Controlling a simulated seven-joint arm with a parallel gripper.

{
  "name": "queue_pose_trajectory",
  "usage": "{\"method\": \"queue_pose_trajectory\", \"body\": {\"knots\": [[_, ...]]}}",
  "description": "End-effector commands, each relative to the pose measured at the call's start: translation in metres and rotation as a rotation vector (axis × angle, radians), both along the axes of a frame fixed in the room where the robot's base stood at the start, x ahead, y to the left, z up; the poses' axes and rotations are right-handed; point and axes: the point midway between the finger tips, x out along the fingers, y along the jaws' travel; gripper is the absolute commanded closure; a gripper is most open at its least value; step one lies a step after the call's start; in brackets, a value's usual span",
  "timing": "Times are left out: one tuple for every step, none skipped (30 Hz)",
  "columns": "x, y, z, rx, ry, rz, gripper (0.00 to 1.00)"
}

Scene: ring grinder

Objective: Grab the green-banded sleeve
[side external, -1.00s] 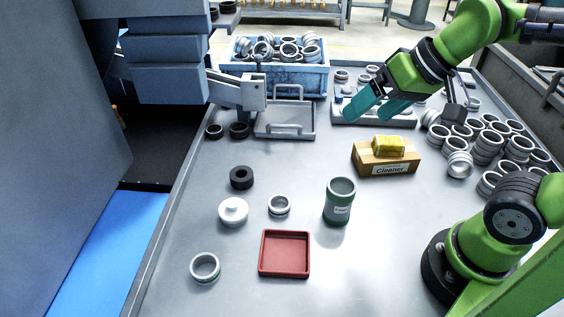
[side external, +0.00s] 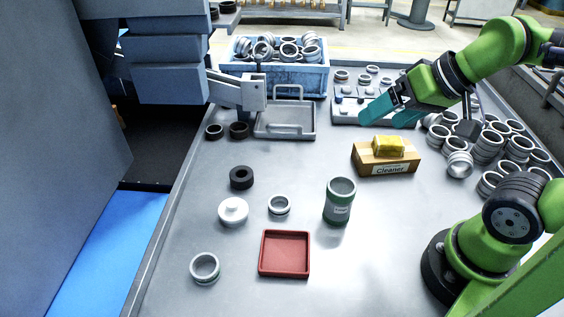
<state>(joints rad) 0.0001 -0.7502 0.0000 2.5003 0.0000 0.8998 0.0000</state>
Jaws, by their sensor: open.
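My gripper (side external: 385,115), with teal fingers, is open and empty. It is up and behind the sleeve in the picture, near the grey fixture plate at the back and above the cardboard box's far side. It is well apart from the sleeve.
A Cleaner box (side external: 386,158) with a yellow bundle on top stands between gripper and sleeve. Several metal rings (side external: 487,147) crowd the right.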

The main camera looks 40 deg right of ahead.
Motion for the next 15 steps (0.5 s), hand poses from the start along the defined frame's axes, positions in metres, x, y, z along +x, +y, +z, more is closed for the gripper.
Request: {"method": "queue_pose_trajectory", "body": {"knots": [[0.0,0.0,0.0,0.0,0.0,0.0,0.15],[0.0,0.0001,0.0,0.0,0.0,0.0,0.15],[0.0,0.0001,0.0,0.0,0.0,0.0,0.11],[0.0,0.0001,0.0,0.0,0.0,0.0,0.07],[0.0001,0.0001,0.0001,0.0,0.0,0.0,0.07],[0.0001,0.0001,0.0001,0.0,0.0,0.0,0.07],[0.0001,0.0001,0.0001,0.0,0.0,0.0,0.07],[0.0001,0.0001,0.0001,0.0,0.0,0.0,0.07],[0.0001,0.0001,0.0001,0.0,0.0,0.0,0.07],[0.0001,0.0001,0.0001,0.0,0.0,0.0,0.07],[0.0001,0.0001,0.0001,0.0,0.0,0.0,0.07],[0.0,0.0008,0.0,0.0,0.001,0.003,0.07],[0.0002,0.0019,-0.0014,0.0,0.007,0.008,0.07],[0.0007,0.0038,-0.0039,0.0,0.017,0.016,0.07],[0.0024,0.0066,-0.0075,-0.002,0.037,0.028,0.07]]}}
